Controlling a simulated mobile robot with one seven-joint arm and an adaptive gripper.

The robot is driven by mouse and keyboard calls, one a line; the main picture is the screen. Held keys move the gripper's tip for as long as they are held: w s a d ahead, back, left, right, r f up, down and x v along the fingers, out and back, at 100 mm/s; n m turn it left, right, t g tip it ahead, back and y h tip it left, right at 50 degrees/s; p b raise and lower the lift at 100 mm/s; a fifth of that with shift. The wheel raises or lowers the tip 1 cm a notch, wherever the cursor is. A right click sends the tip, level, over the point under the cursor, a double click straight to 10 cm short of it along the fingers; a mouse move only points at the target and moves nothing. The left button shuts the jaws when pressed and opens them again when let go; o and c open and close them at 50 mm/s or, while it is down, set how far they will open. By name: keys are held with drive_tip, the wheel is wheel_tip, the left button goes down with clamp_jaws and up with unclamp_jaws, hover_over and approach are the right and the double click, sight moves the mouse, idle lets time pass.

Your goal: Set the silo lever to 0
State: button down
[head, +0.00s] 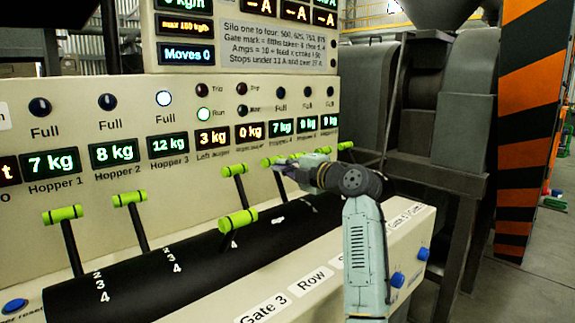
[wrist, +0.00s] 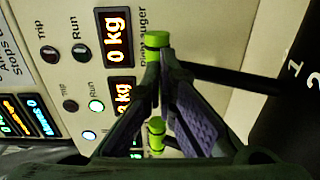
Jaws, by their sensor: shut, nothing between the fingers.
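A row of levers with green handles stands along the black curved panel. A label starting with "S" (head: 351,262) follows the "Row" label; my arm covers the rest of it. The lever handle at my fingertips (head: 268,162) leans up toward the display panel. My gripper (head: 282,164) is shut and empty beside that handle. In the wrist view the green handle (wrist: 158,38) shows right at the closed fingertips (wrist: 158,58), and its dark stem runs right toward the numbers 1 and 2. Whether they touch, I cannot tell.
Other green handles stand close by: one upright (head: 234,170), one pulled lower (head: 238,220), and two at left (head: 62,215) (head: 130,199). In the wrist view another handle (wrist: 156,135) shows between the fingers, farther off. Blue buttons (head: 397,279) are on the front panel.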

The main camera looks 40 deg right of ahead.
drive_tip(key=shift+w+a+r+p, duration=0.1)
drive_tip(key=shift+w+r+p, duration=0.1)
drive_tip(key=shift+p, duration=0.15)
drive_tip(key=shift+w+f+g+p, duration=0.2)
drive_tip(key=shift+w+g+p, duration=0.5)
drive_tip(key=shift+w+p, duration=0.25)
drive_tip(key=shift+w+f+p, duration=0.25)
drive_tip(key=shift+p, duration=0.05)
drive_tip(key=shift+f+g, duration=0.25)
drive_tip(key=shift+g, duration=0.05)
drive_tip(key=shift+a, duration=0.1)
